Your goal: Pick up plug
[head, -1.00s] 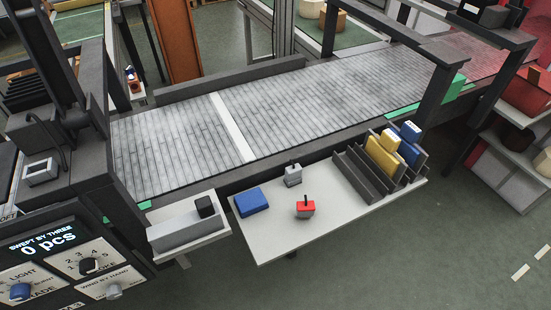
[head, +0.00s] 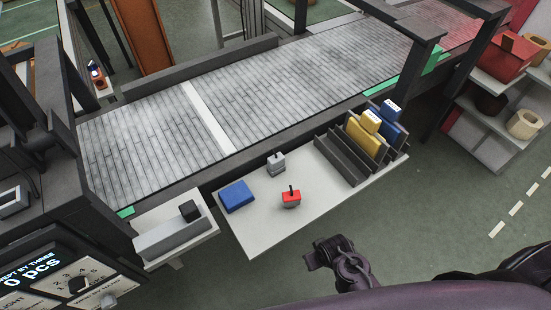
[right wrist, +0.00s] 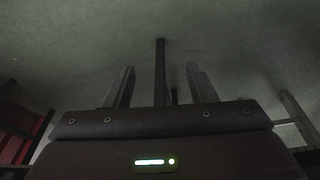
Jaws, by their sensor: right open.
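A small block with a red top, grey lower body and short black stem (head: 291,198) stands on the white side table (head: 262,238). A small grey block with a knob (head: 276,163) stands behind it. I cannot tell for sure which is the plug. Part of my right arm shows at the bottom right of the head view, in front of the table and apart from both blocks. In the right wrist view my right gripper (right wrist: 162,82) has its two fingers spread with nothing held. My left gripper is not in view.
A blue box (head: 236,196) lies left of the blocks. A dark slotted rack (head: 342,160) holds yellow and blue pieces at the table's right. The conveyor (head: 290,88) runs behind. The table's front middle is clear. Shelves (head: 490,130) stand at the right.

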